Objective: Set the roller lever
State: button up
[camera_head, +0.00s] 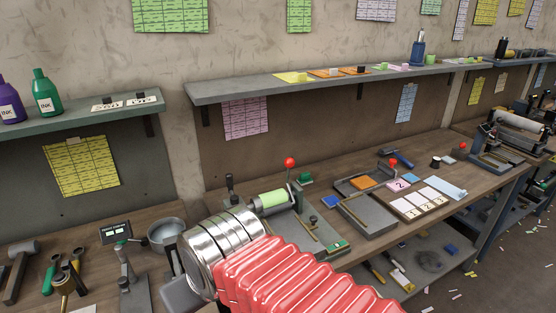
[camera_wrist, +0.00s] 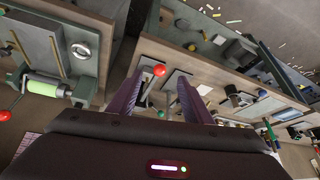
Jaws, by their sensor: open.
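The roller press stands on the bench in the head view, with a pale green roller (camera_head: 268,201) and a grey bed (camera_head: 310,235). Its lever, topped by a red ball (camera_head: 289,162), stands up beside the roller. In the wrist view the green roller (camera_wrist: 44,88) is at the far left, with a red ball (camera_wrist: 14,115) beside it. My gripper (camera_wrist: 158,88) is open, its dark fingers pointing over the bench. The gripper is not clearly visible in the head view.
A grey tray (camera_head: 367,228) and numbered cards (camera_head: 437,196) lie right of the press. A round metal pan (camera_head: 165,230) and hand tools are at left. A shelf (camera_head: 330,80) with small coloured items runs above the bench. A lower shelf (camera_head: 432,266) holds more tools.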

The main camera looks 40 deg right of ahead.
jog(key=w+d+m+t+y, duration=0.3)
jog(key=w+d+m+y, duration=0.5)
jog(key=w+d+m, duration=1.05)
jog(key=s+d+m+t+h, duration=0.1)
jog(key=d+m+t, duration=0.3)
jog(key=d, duration=1.1)
jog(key=s+d+m+t+h, duration=0.2)
jog(key=s+d+m+t, duration=0.2)
jog(key=d+m, duration=0.7)
jog(key=d+t, duration=0.1)
jog(key=d, duration=0.3)
jog(key=shift+d+f+h, duration=0.3)
jog(key=shift+d+f, duration=0.05)
jog(key=shift+d, duration=0.05)
jog(key=x, duration=1.3)
jog(key=shift+w, duration=0.35)
jog(key=shift+a, duration=0.1)
